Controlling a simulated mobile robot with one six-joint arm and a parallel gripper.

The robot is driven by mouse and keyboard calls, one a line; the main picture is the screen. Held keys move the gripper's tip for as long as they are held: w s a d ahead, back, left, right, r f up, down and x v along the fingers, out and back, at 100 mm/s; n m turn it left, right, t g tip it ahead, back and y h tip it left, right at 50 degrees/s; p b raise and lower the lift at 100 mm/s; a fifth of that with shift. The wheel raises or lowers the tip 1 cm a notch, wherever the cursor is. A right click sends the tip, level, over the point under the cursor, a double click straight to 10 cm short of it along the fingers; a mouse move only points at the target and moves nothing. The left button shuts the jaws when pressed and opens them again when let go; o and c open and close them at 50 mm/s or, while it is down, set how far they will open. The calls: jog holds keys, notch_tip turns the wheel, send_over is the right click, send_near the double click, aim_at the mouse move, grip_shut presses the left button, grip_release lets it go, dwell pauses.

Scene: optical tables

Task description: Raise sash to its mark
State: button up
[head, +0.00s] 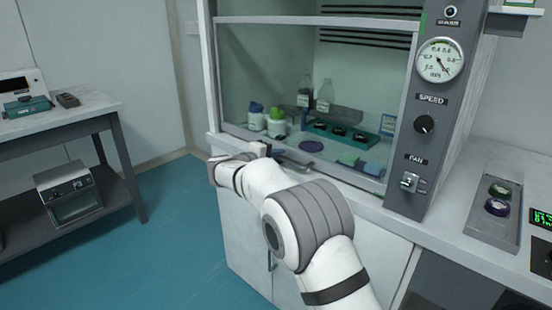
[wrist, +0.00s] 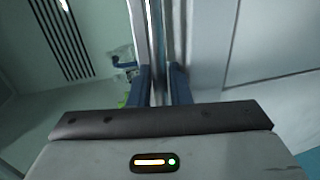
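The fume hood's glass sash (head: 262,75) is low in the head view, its bottom rail (head: 345,176) close above the worktop edge. A green mark (head: 423,22) shows high on the hood's right post. My gripper (head: 278,153) is at the bottom rail, left of its middle; my arm hides part of the rail. In the wrist view, the two dark blue fingers of my gripper (wrist: 160,82) lie on either side of the long rail (wrist: 159,40), apparently touching it and closed on it.
Behind the glass are bottles (head: 325,95), green-capped jars (head: 276,122) and a green rack (head: 340,136). The control panel (head: 432,120) with gauge, knob and fan switch stands right. A side bench (head: 60,124) stands left, with clear blue floor between.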

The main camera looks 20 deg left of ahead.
jog(key=shift+c, duration=0.5)
grip_shut()
notch_tip(320, 180, up, 40)
jog(key=p, duration=2.4)
jog(key=shift+o, duration=0.5)
grip_release()
jog(key=b+v, duration=0.1)
jog(key=v, duration=0.7)
